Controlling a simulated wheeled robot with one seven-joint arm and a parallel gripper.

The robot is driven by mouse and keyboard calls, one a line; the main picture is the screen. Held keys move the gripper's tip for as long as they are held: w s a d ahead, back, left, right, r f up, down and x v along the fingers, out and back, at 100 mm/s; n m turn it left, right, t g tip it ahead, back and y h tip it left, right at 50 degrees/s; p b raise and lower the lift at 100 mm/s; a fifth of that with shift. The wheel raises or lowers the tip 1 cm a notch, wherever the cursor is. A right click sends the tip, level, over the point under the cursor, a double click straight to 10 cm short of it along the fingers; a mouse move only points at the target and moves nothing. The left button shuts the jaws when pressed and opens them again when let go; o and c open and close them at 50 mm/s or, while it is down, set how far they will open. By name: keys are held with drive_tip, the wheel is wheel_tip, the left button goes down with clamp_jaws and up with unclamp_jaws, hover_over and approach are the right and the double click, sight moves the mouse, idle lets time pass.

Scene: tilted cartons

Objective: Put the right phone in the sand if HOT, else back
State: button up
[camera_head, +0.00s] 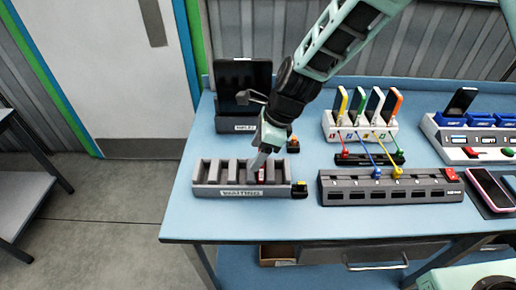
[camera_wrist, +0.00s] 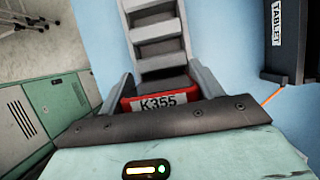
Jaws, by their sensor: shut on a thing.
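My gripper (camera_head: 258,164) reaches down into the grey rack marked WAITING (camera_head: 210,190), at the left front of the table. In the wrist view, my gripper (camera_wrist: 166,88) is shut on a red item with a white K355 tag (camera_wrist: 157,103), seen end-on. A bit of this red item (camera_head: 261,176) also shows at the rack's front in the head view. It sits at the rack's near end in the wrist view, and my gripper hides much of it. I cannot tell whether it is clear of its slot. No sand and no HOT reading can be made out.
A tablet (camera_head: 243,84) stands in a dark holder behind my gripper. A white charger (camera_head: 360,130) holds several coloured devices, with cables to a black strip (camera_head: 370,159). A long grey rack (camera_head: 385,187) stands right of WAITING. A pink-edged phone (camera_head: 489,188) lies far right.

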drive_tip(key=shift+f, duration=0.2)
idle(0.4)
idle(0.3)
drive_tip(key=o, duration=1)
drive_tip(key=b+v, duration=0.2)
drive_tip(key=v, duration=1.5)
drive_tip(key=shift+r, duration=0.25)
wheel_tip(320, 180, up, 7)
drive_tip(key=p, duration=0.7)
